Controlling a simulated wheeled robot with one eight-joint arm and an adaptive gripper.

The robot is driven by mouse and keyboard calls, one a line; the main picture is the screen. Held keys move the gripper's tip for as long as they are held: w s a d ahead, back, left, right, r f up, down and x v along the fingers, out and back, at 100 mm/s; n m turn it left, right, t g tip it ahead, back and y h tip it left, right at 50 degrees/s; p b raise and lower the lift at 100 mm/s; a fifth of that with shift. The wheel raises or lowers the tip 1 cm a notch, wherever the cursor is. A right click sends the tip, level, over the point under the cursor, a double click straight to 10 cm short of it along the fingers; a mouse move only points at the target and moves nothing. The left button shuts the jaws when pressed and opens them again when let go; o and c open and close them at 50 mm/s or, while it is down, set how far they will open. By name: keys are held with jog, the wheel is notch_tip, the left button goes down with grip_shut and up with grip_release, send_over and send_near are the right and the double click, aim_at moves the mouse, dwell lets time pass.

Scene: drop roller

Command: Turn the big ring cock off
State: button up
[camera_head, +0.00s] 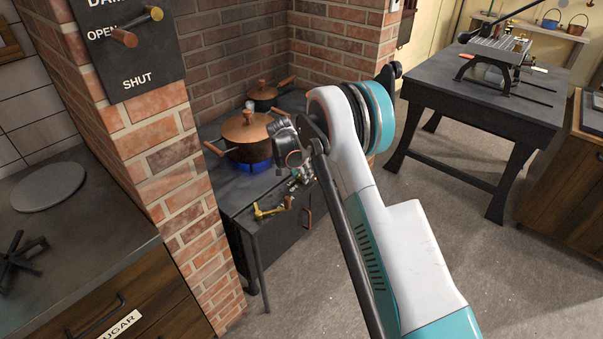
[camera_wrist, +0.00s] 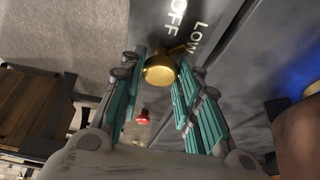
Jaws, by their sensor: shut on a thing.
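In the wrist view, a round brass cock (camera_wrist: 160,71) sits between the teal fingers of my gripper (camera_wrist: 162,58), which is shut on it. White OFF and LOW marks are on the dark panel just beyond the knob. In the head view, my gripper (camera_head: 303,176) is at the stove front, largely hidden by my wrist. A brass cock with a lever (camera_head: 270,210) shows on the stove front, left of the gripper; I cannot tell whether it is the held one. A blue flame (camera_head: 254,166) burns under the large copper pot (camera_head: 247,130); blue glow also shows in the wrist view.
A smaller copper pot (camera_head: 264,95) stands at the back of the stove. A brick pillar (camera_head: 160,165) is close on the stove's left. A dark table (camera_head: 470,102) stands at the right; floor between is clear.

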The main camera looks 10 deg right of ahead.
jog(key=n+t+y, duration=0.1)
jog(key=n, duration=0.3)
jog(key=shift+s+d, duration=0.1)
jog(key=n+y, duration=0.1)
jog(key=n, duration=0.1)
jog(key=n+t, duration=0.1)
jog(key=n, duration=0.1)
jog(key=shift+d+n+y, duration=0.1)
jog(key=shift+n+y, duration=0.3)
dwell(0.4)
jog(key=o, duration=1)
jog(key=shift+o, duration=0.2)
jog(key=v, duration=1.2)
jog(key=shift+d+r, duration=0.1)
